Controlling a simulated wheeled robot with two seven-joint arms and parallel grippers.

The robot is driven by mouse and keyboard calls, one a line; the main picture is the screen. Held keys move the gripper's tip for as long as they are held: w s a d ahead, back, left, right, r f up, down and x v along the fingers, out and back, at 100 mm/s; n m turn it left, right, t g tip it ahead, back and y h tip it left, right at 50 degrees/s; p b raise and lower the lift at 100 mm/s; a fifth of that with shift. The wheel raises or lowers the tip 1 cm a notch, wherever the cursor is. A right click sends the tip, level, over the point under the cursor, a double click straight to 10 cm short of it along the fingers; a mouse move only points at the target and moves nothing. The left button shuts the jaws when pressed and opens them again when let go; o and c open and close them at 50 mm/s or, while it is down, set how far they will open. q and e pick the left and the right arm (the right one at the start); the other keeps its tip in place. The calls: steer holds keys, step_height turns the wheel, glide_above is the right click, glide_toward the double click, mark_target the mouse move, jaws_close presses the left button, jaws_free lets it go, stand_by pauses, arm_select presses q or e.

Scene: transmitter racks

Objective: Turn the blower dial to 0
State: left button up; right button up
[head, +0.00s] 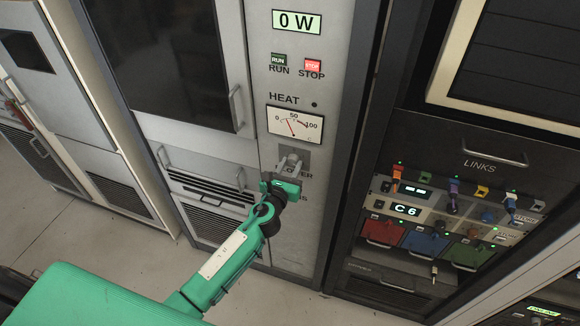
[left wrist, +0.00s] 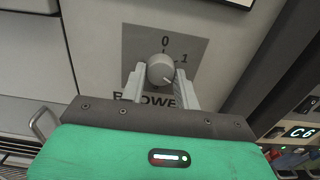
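The blower dial (left wrist: 160,70) is a round light-grey knob on a darker grey square plate (left wrist: 190,45) in the left wrist view. A "0" is printed above it and a "1" to its upper right. The "BLOWER" label below is partly covered. Its pointer is too small to read surely. My left gripper (left wrist: 159,86) is open, with one finger on each side of the dial's lower part; I cannot tell if they touch it. In the head view my left gripper (head: 290,162) is at the panel and largely hides the dial. My right gripper is not in view.
Above the dial are a heat gauge (head: 295,125), a green RUN button (head: 279,59), a red STOP button (head: 312,65) and a "0 W" display (head: 297,22). A links rack (head: 480,140) with coloured plugs stands right. Cabinet handles (head: 236,106) stick out left.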

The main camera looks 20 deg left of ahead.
arm_select(q)
steer(key=shift+c, duration=0.5)
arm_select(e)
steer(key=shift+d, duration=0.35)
